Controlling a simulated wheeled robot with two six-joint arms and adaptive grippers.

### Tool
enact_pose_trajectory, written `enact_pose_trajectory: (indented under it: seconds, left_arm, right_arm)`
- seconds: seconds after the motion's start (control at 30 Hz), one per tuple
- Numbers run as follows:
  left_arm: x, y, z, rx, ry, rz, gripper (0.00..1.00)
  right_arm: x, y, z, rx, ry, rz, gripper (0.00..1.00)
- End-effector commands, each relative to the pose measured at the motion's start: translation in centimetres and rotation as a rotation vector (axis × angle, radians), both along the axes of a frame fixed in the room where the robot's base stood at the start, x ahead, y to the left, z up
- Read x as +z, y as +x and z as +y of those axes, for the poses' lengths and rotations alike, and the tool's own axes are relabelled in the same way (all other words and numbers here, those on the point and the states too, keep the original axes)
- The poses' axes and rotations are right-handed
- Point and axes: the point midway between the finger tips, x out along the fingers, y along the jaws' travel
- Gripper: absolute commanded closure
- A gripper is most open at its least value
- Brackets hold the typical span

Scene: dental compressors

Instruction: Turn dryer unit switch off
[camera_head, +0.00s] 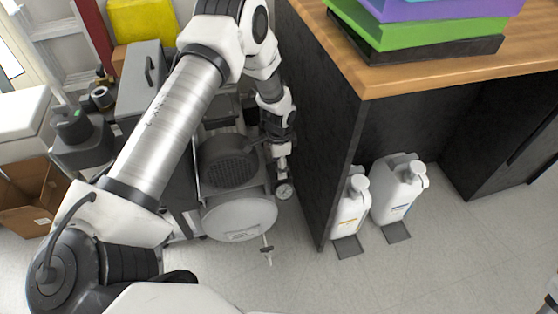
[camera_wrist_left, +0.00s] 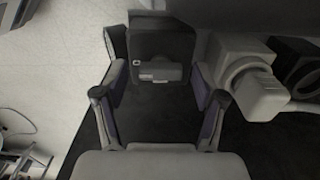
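My left gripper (camera_head: 278,126) reaches down beside the compressor, close to the black side of the wooden-topped counter. In the left wrist view the left gripper (camera_wrist_left: 160,100) is open, its two fingers apart with nothing held. A dark box (camera_wrist_left: 160,45) with a grey label or bar and a small white mark lies beyond and between the fingertips. I cannot tell whether this is the dryer unit's switch, or its position. The compressor has a dark ribbed motor (camera_head: 228,160) and a light grey tank (camera_head: 240,220). My left arm hides part of the equipment.
The counter (camera_head: 430,78) stands close to the right of the gripper, with stacked coloured boxes (camera_head: 430,22) on top. A cardboard box (camera_head: 25,195) is at left. Floor in front is clear.

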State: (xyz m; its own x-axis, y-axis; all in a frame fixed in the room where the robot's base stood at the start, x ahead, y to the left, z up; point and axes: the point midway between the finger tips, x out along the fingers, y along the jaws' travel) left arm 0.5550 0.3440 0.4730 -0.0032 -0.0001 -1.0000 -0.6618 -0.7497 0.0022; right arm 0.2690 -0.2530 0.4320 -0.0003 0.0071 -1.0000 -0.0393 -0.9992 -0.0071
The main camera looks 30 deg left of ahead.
Motion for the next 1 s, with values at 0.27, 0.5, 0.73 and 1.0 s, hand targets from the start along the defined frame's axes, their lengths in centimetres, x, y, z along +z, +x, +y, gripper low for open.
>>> enact_pose_trajectory:
  seconds: [0.27, 0.5, 0.73, 1.0]
  left_arm:
    - [0.3, 0.1, 0.0, 0.001, 0.0, -0.003, 0.29]
    - [4.7, 0.3, 0.0, 0.002, -0.001, -0.007, 0.29]
    - [10.2, 0.2, 0.0, 0.001, 0.0, -0.005, 0.29]
    - [12.0, 0.1, 0.0, 0.001, 0.0, 0.0, 0.29]
  right_arm:
    - [0.0, 0.0, 0.0, 0.0, 0.0, 0.0, 0.6]
    - [0.0, 0.0, 0.0, 0.0, 0.0, 0.0, 0.6]
    - [0.0, 0.0, 0.0, 0.0, 0.0, 0.0, 0.6]
    - [0.0, 0.0, 0.0, 0.0, 0.0, 0.0, 0.6]
